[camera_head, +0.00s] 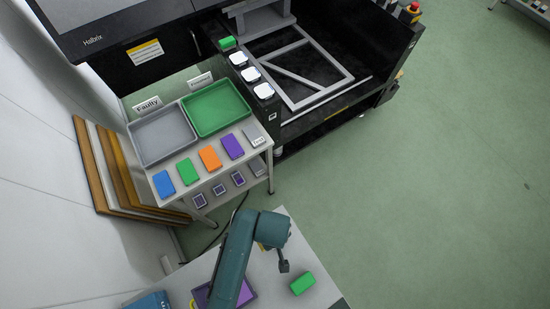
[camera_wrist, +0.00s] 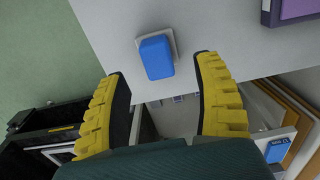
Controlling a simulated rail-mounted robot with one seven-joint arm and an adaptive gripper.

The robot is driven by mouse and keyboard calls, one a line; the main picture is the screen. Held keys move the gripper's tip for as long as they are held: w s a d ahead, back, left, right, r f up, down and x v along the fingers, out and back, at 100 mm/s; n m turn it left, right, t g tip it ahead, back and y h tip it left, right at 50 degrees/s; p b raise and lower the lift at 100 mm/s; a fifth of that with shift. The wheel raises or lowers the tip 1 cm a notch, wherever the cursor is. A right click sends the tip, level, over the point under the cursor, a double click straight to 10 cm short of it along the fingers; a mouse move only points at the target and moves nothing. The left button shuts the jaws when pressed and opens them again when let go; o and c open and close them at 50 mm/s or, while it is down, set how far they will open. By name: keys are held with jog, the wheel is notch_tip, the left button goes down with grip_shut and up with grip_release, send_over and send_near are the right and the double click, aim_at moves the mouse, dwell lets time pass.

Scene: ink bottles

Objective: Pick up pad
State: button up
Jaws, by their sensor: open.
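My gripper (camera_head: 283,267) hangs from my teal arm above the near white table and is open and empty. In the wrist view its two yellow fingers (camera_wrist: 160,67) stand wide apart. A blue rounded block (camera_wrist: 157,57), possibly the pad, lies on a pale grey square piece (camera_wrist: 176,44) on the white table. It shows between and beyond the fingertips, with no visible contact. In the head view a green block (camera_head: 302,284) lies on the near table, just right of my gripper. I cannot match the blue block to anything in the head view.
A purple tray (camera_head: 202,296) is partly behind my arm; a blue object (camera_head: 150,301) is at the bottom left. The side table holds a grey tray (camera_head: 139,136), a green tray (camera_head: 232,91) and a row of coloured blocks. A black machine (camera_head: 345,45) stands behind.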

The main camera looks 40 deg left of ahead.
notch_tip(320, 180, down, 6)
jog(key=shift+w+r+b, duration=0.15)
jog(key=shift+r+b, duration=0.05)
jog(key=shift+b, duration=0.1)
grip_shut()
